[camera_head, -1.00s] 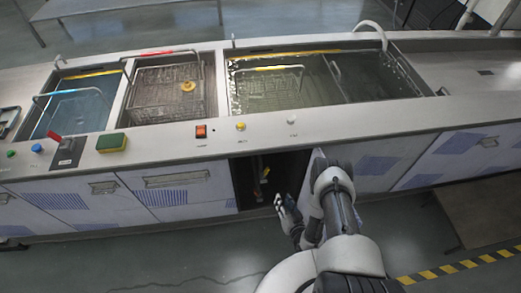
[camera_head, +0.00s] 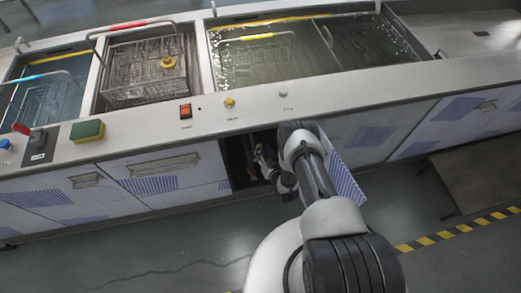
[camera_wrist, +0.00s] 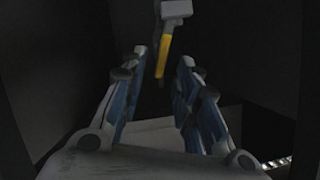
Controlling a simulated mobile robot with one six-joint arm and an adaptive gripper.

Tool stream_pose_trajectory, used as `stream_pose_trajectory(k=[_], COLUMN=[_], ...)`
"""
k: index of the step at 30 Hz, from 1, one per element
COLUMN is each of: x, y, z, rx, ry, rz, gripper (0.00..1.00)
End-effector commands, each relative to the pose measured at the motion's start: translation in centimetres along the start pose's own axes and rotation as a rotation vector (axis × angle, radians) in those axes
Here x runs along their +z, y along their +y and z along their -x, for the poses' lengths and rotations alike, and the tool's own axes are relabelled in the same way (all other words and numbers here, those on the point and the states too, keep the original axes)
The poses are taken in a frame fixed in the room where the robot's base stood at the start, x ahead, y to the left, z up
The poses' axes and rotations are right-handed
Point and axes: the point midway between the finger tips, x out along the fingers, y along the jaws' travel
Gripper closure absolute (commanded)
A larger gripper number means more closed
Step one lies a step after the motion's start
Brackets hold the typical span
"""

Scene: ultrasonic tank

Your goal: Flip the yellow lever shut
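The yellow lever (camera_wrist: 162,57) shows in the wrist view inside the dark cabinet, hanging down from a grey valve body (camera_wrist: 176,9). It lies ahead of my gripper (camera_wrist: 160,70), between the lines of its two fingers. In the head view my gripper (camera_head: 268,160) is at the mouth of the open cabinet (camera_head: 236,163) under the counter. The lever cannot be made out in the head view, where the gripper and the dark interior hide it.
An open cabinet door (camera_head: 345,180) stands just right of my arm. The counter (camera_head: 350,98) runs above the opening, with an orange switch (camera_head: 185,111) and a yellow button (camera_head: 229,102). Dark cabinet walls close in around the gripper. The floor (camera_head: 150,255) in front is clear.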

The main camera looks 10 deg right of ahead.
Motion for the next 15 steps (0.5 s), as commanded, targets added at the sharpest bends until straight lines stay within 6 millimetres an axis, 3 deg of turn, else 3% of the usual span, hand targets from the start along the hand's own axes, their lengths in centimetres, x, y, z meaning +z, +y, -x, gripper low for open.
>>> stream_pose_trajectory(k=[6,15], x=[0.1,-0.1], y=[0.0,0.0], z=[-3.3,-4.2], rx=[-0.001,0.000], ry=[0.002,0.000], rz=[0.000,0.000], gripper=[0.71,0.71])
